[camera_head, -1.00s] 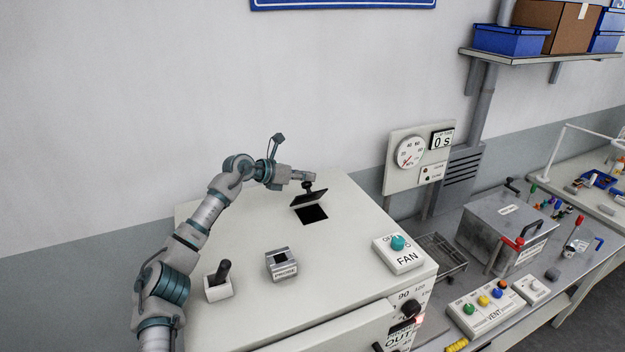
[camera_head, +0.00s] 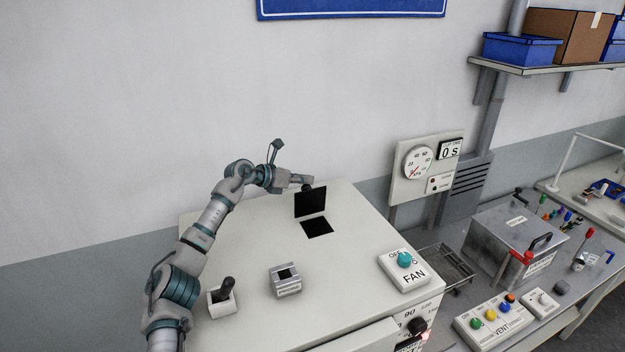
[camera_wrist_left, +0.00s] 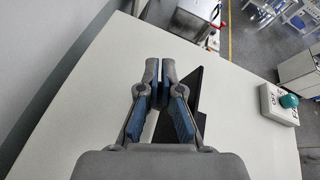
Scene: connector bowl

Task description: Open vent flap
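The vent flap (camera_head: 310,201) is a dark square plate on the top of the large white cabinet (camera_head: 245,252). It stands nearly upright at the back edge of a dark square opening (camera_head: 317,227). My left gripper (camera_head: 306,184) is behind the flap's upper edge, close to it. In the left wrist view the left gripper's fingertips (camera_wrist_left: 159,72) are almost together, and I see nothing clearly held between them. The flap (camera_wrist_left: 197,92) shows as a dark plate just right of the fingers. Its contact with them is partly hidden. My right gripper is out of view.
On the cabinet top are a black lever in a white base (camera_head: 222,298), a small grey probe block (camera_head: 286,280) and a FAN switch box (camera_head: 404,271) with a teal knob. A gauge panel (camera_head: 425,165) is behind right. The cabinet top around the opening is clear.

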